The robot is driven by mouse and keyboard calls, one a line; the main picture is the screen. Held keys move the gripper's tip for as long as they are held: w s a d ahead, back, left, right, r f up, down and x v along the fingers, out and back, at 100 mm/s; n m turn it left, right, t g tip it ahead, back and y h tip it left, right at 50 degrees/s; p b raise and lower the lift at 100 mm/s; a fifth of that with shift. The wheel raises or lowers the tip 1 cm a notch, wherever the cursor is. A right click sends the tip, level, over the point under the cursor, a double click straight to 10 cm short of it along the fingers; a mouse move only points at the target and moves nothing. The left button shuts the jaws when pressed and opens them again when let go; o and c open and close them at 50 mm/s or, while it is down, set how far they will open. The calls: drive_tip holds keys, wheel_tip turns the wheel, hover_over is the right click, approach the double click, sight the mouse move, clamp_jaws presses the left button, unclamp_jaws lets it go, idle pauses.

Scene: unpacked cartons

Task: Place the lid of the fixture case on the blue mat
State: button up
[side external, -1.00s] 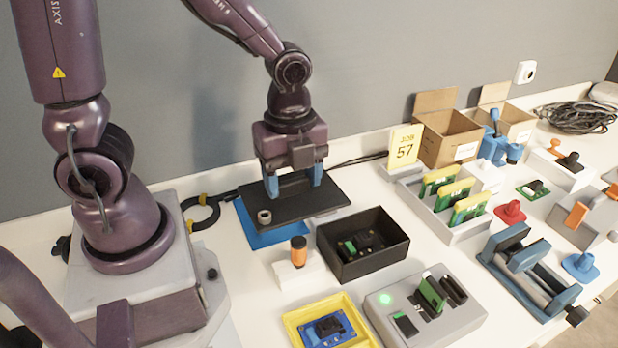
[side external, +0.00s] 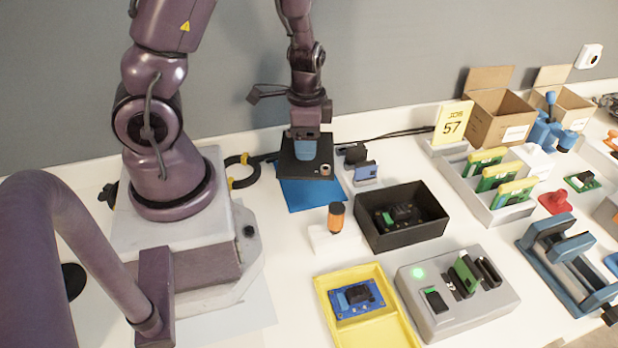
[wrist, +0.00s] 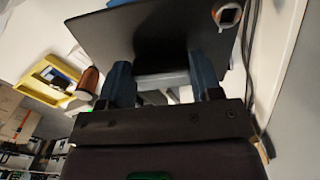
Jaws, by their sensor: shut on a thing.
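The lid is a flat dark plate (side external: 296,171) with a small round metal piece near one corner. My gripper (side external: 306,156) is shut on it, with blue fingers at its raised middle. The wrist view also shows the lid (wrist: 150,35) beyond my gripper (wrist: 163,80). The blue mat (side external: 312,195) shows in front of and below the lid, which covers its back part. I cannot tell whether the lid touches the mat or is just above it. The fixture case (side external: 376,236), a black open box, stands to the right with dark parts inside.
A small stand with black and blue pieces (side external: 363,172) is just right of the lid. A yellow tray (side external: 372,322) and a grey fixture (side external: 470,308) lie in front. A cable runs along the wall.

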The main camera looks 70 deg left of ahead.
sight(308, 163)
drive_tip(key=shift+w+a+f+n, duration=0.1)
drive_tip(key=shift+a+f+n, duration=0.05)
drive_tip(key=shift+a+n, duration=0.4)
drive_tip(key=shift+w+a+f+n, duration=0.1)
drive_tip(key=shift+a+f+n, duration=0.05)
drive_tip(key=shift+a+n, duration=0.35)
drive_tip(key=shift+w+a+n, duration=0.15)
drive_tip(key=shift+w+n, duration=0.15)
drive_tip(key=shift+n, duration=0.45)
drive_tip(key=shift+f, duration=3.9)
drive_tip(key=shift+f, duration=0.1)
drive_tip(key=o, duration=1)
